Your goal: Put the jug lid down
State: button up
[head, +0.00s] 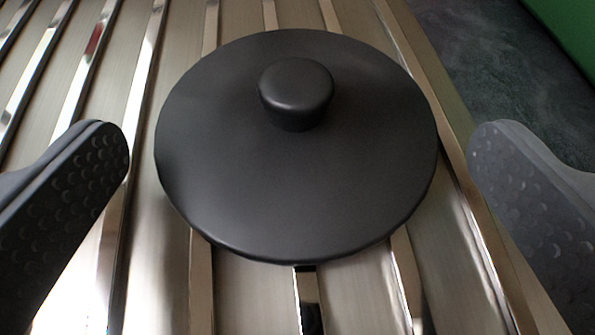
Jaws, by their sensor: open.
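The jug lid (230,170) is a round, dark grey disc with a short round knob (296,88) on top. It lies knob up on a ribbed metal surface (350,300) in the middle of the head view. My gripper (298,158) is open, with one dark, dimpled finger at the left edge of the view and the other at the right. The fingers are wide apart on either side of the lid, and neither touches it. The underside of the lid is hidden.
The ribbed metal surface has raised shiny strips and free room to the left of the lid. Its right edge runs close beside the lid. Beyond that edge is a dark floor (490,60), with a green surface (570,25) at the top right.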

jog(key=v, duration=1)
jog(key=shift+s+a+p, duration=0.1)
jog(key=shift+s+p, duration=0.1)
jog(key=shift+p, duration=0.2)
jog(key=a+r+h, duration=0.1)
jog(key=a+r, duration=0.2)
jog(key=r, duration=0.9)
jog(key=a+r, duration=0.3)
jog(key=r, duration=0.9)
jog(key=s+a+r+t+y, duration=0.1)
jog(key=s+a+r, duration=0.5)
jog(key=r, duration=0.4)
jog(key=s+a+r+n+t+y, duration=0.1)
jog(key=s+a+r, duration=0.5)
jog(key=r, duration=0.3)
jog(key=shift+s+a+r, duration=0.2)
jog(key=shift+a+r, duration=0.15)
jog(key=shift+a, duration=0.35)
jog(key=shift+c, duration=0.3)
